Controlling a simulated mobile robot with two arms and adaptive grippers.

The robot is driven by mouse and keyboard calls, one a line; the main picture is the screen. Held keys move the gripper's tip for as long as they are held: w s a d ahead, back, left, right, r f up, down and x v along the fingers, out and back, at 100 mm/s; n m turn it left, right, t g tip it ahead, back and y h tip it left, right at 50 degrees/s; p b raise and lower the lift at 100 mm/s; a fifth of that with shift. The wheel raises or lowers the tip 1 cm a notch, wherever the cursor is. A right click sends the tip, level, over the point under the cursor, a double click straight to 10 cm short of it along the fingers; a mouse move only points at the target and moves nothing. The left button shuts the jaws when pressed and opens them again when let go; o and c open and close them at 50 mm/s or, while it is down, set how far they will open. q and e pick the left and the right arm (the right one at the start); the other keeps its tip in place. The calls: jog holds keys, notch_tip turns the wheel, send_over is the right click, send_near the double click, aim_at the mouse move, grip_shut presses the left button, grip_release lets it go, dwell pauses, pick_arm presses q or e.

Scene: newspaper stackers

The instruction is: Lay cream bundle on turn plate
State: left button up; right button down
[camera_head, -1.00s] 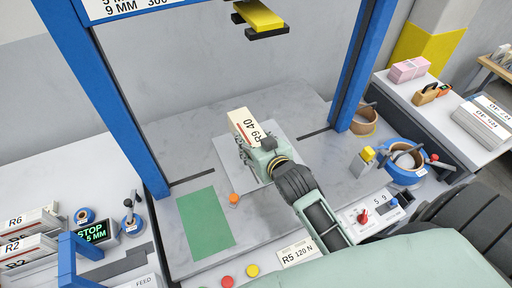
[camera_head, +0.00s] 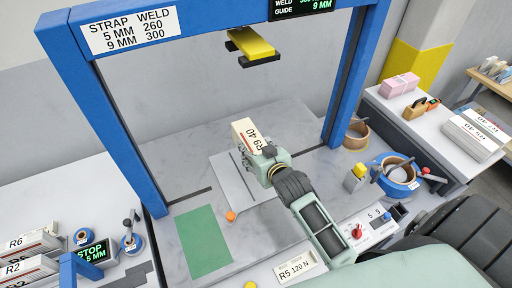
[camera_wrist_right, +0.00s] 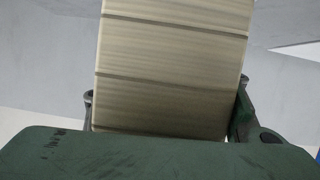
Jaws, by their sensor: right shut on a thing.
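The cream bundle (camera_head: 243,133), marked R9 40, is in my right gripper (camera_head: 262,160). In the right wrist view the bundle (camera_wrist_right: 172,70) fills the upper middle, its banded side between the two fingers (camera_wrist_right: 165,115). The light grey turn plate (camera_head: 229,183) lies on the bench under the blue arch. The bundle stands over the far part of the plate and hides some of it. I cannot tell whether it touches the plate. My left gripper is not in view.
The blue arch (camera_head: 98,110) spans the bench, with a yellow head (camera_head: 252,43) hanging above. A green mat (camera_head: 204,242) and an orange knob (camera_head: 231,216) are near the plate. Tape rolls (camera_head: 397,170) and a control box (camera_head: 372,218) stand at the right.

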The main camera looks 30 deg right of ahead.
jog(key=shift+w+f+b, duration=0.1)
jog(key=shift+f+b, duration=1.95)
jog(key=shift+f, duration=1.4)
jog(key=shift+f+b, duration=0.3)
jog(key=shift+f, duration=0.25)
jog(key=c, duration=1)
grip_release()
jog(key=o, duration=0.4)
jog(key=shift+o, duration=0.2)
jog(key=shift+f, duration=0.1)
